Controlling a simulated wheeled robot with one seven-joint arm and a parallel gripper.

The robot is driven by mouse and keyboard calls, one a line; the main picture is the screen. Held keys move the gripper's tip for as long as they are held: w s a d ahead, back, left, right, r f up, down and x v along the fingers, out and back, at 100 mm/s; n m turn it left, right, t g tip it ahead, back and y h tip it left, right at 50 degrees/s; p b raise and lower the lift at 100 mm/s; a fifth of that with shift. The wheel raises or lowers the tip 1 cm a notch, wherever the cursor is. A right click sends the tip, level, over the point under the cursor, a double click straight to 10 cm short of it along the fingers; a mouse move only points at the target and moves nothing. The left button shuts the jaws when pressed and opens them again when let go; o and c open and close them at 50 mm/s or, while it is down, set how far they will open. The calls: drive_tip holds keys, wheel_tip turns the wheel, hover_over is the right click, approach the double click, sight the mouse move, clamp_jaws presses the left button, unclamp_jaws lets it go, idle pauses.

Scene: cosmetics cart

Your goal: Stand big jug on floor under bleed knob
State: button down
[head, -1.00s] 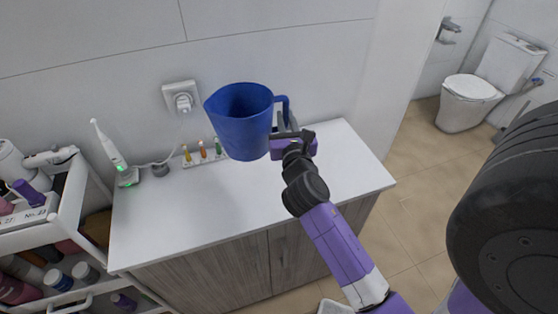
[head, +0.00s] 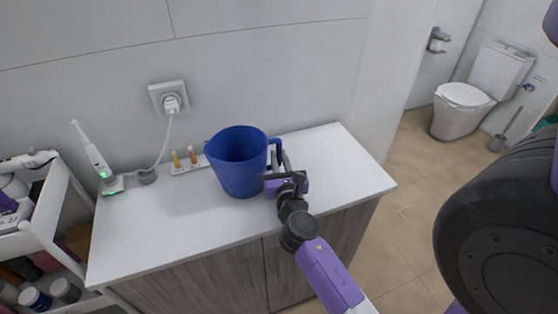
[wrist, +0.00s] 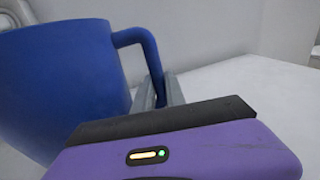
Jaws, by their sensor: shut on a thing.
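The big blue jug (head: 238,165) is upright over the middle of the white counter in the head view. I cannot tell whether its base touches the counter. My gripper (head: 277,160) is at the jug's right side, shut on its handle. In the wrist view the jug (wrist: 65,80) fills the left, and its handle (wrist: 148,50) runs down to my gripper's fingers (wrist: 160,95). The bleed knob is not identifiable in these frames.
The white counter (head: 330,165) is bare to the right. A strip of small brushes (head: 185,164), a toothbrush on a charger (head: 98,158) and a plugged socket (head: 168,98) are behind and left. A cart (head: 45,220) stands left. Tiled floor (head: 405,205) is open at right, before a toilet (head: 475,95).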

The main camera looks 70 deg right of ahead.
drive_tip(key=shift+r, duration=0.1)
drive_tip(key=c, duration=1.4)
unclamp_jaws()
drive_tip(key=shift+o, duration=0.2)
